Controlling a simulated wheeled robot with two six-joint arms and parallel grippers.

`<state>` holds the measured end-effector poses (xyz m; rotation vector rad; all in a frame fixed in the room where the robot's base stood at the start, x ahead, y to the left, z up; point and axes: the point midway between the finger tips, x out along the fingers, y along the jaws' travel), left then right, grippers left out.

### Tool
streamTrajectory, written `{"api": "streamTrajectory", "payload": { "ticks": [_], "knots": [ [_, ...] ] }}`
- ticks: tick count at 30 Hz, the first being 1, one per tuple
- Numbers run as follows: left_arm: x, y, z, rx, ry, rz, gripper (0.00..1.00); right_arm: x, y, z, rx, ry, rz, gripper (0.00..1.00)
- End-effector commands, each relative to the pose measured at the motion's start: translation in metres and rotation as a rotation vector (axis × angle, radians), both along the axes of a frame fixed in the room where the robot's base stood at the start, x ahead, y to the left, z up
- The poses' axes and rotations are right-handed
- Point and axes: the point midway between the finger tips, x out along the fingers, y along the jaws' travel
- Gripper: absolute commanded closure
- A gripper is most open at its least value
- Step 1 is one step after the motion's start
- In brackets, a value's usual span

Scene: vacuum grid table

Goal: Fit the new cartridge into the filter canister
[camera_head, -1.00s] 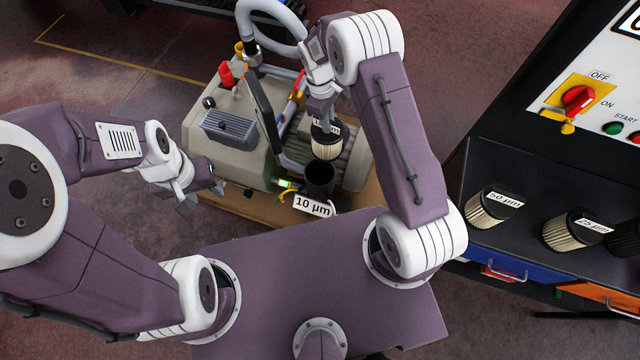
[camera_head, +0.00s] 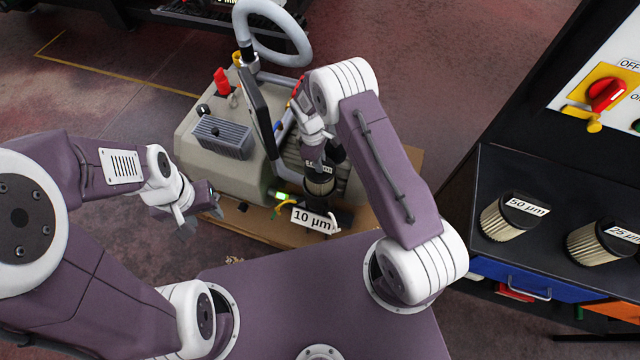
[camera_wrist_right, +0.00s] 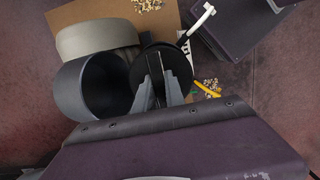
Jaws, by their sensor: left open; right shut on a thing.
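My right gripper (camera_head: 314,160) is shut on the dark cap of the pleated cartridge (camera_head: 320,188). In the right wrist view, the fingers (camera_wrist_right: 158,86) close on the round black cap (camera_wrist_right: 148,62). A sign reading 10 µm (camera_head: 315,220) is at the canister's front. My left gripper (camera_head: 203,215) is open and empty, left of the canister.
Cartridges marked 50 µm (camera_head: 510,217) and 25 µm (camera_head: 603,243) lie on the dark bench (camera_head: 545,190) at right. A hollow dark cylinder (camera_wrist_right: 97,88) is left of the cap in the wrist view.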

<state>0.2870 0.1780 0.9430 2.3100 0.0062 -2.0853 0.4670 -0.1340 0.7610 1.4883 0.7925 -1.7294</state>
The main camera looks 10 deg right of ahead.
Motion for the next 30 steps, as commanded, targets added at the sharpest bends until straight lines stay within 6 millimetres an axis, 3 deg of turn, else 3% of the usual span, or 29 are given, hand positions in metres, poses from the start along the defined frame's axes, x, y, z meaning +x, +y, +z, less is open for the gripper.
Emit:
{"api": "streamTrajectory", "payload": {
  "ticks": [1,3,9,15,27,28,30],
  "knots": [
    [0.000,0.000,-0.023,0.000,0.000,0.000,0.54,0.000,0.000,-0.026,0.000,0.000,0.000,1.00],
    [0.000,0.000,-0.032,0.000,0.000,0.000,0.54,0.000,0.000,-0.037,0.000,0.000,0.000,1.00],
    [0.000,0.000,-0.033,0.000,0.000,0.000,0.54,0.000,0.000,-0.041,0.000,-0.001,0.000,1.00],
    [0.000,0.000,-0.063,0.000,0.000,0.000,0.54,0.000,0.000,-0.077,0.000,0.000,0.000,1.00],
    [0.000,0.000,-0.065,0.000,0.000,0.000,0.54,0.000,0.000,-0.081,-0.001,-0.001,0.000,1.00],
    [0.000,0.000,-0.065,0.000,0.000,0.000,0.54,0.000,0.000,-0.081,0.000,0.000,0.000,0.83],
    [0.000,0.000,-0.064,0.000,0.000,0.000,0.54,0.000,0.000,-0.080,0.000,0.000,0.000,0.64]
  ]
}}
